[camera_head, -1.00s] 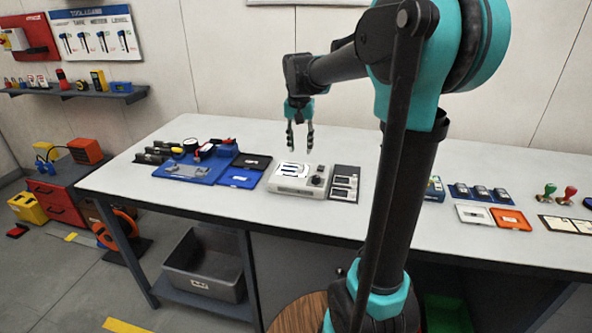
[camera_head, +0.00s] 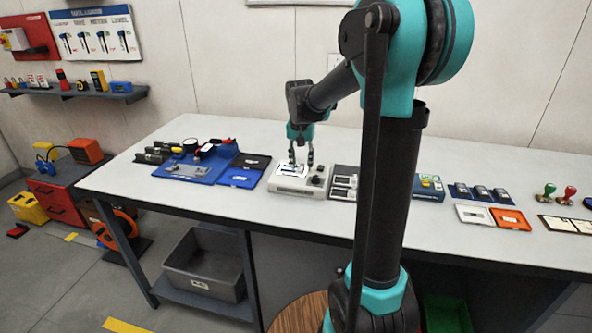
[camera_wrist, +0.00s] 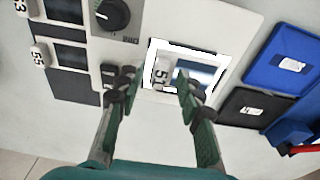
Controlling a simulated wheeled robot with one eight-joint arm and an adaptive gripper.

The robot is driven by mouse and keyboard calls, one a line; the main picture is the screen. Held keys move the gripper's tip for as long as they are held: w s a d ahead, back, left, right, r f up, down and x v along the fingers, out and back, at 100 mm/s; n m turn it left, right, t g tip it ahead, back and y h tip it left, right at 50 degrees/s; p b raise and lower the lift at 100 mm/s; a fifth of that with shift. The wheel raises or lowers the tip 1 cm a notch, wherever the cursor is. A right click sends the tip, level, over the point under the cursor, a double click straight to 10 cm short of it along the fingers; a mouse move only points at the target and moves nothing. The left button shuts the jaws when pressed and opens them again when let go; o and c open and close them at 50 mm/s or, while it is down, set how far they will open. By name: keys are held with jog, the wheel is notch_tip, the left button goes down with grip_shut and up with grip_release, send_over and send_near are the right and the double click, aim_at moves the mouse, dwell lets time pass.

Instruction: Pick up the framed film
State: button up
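The framed film (camera_wrist: 200,72) lies on the bright lit window of the white viewer box (camera_wrist: 215,22). It has a dark picture area and a pale number tag (camera_wrist: 162,74) at one end. In the head view the film (camera_head: 290,171) is small and partly behind my fingers. My gripper (camera_head: 300,163) points down just over the viewer box. In the wrist view my gripper (camera_wrist: 154,82) is open, with one finger on each side of the tag end. Nothing is held. I cannot tell whether the fingertips touch the film.
A dark board (camera_head: 343,184) with more framed films stands beside the viewer box, which has a black knob (camera_wrist: 112,14). Blue and black flat cases (camera_head: 241,177) lie on the other side. A blue tray (camera_head: 195,172) with tools is farther left on the bench.

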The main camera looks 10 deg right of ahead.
grip_shut()
jog(key=shift+r, duration=0.1)
